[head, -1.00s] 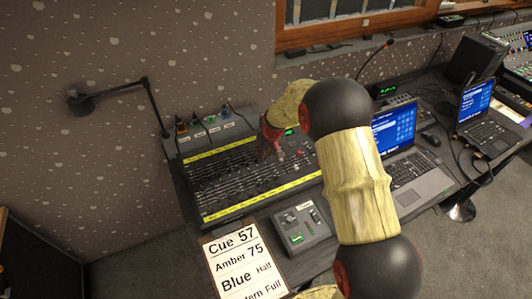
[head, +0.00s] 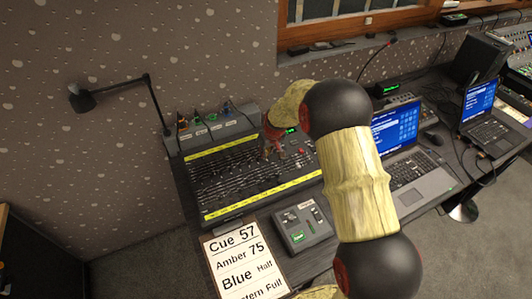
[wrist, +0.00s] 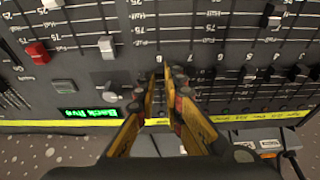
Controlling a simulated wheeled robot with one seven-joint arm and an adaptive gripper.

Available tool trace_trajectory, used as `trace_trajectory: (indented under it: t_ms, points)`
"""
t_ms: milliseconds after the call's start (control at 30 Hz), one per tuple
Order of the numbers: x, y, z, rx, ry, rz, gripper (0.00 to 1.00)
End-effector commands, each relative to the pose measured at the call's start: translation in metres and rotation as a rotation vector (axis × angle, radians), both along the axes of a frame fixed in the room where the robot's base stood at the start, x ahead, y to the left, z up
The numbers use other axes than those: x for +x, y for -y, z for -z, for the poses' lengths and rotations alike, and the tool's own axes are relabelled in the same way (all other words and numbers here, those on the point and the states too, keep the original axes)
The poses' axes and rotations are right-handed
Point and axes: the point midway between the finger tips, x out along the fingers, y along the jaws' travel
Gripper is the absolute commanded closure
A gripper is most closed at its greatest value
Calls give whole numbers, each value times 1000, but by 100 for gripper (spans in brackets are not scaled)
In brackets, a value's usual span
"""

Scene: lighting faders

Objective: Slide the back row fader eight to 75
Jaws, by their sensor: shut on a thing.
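The lighting console (head: 262,189) is a dark desk with two banks of faders and yellow label strips. My gripper (head: 273,152) is down at its back row, near the right end. In the wrist view my gripper (wrist: 159,76) has its orange fingers close together at the column numbered 8, beside the columns 7 and 6. It is shut on the fader eight cap, which the fingertips mostly hide. The cap's exact scale reading cannot be told. A small green display (wrist: 88,114) sits beside the fingers; its text looks like "Back five".
A red fader cap (wrist: 37,53) and a pale cap (wrist: 107,47) stand left of the fingers in the wrist view. A dark cap (wrist: 250,70) is to the right. A cue sheet (head: 245,264), a small control box (head: 303,228) and a laptop (head: 408,170) surround the console.

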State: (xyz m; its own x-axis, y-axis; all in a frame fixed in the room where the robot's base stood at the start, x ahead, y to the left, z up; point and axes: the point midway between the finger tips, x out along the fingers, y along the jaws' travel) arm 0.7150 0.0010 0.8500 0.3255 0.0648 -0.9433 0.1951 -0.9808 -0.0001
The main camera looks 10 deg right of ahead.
Motion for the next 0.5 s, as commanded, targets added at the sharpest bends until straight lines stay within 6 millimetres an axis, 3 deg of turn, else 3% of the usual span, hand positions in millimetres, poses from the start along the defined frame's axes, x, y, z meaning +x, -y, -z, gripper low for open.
trace_trajectory:
  t_ms: [500]
  points:
    - [21,-4,-2,0,1,-1,100]
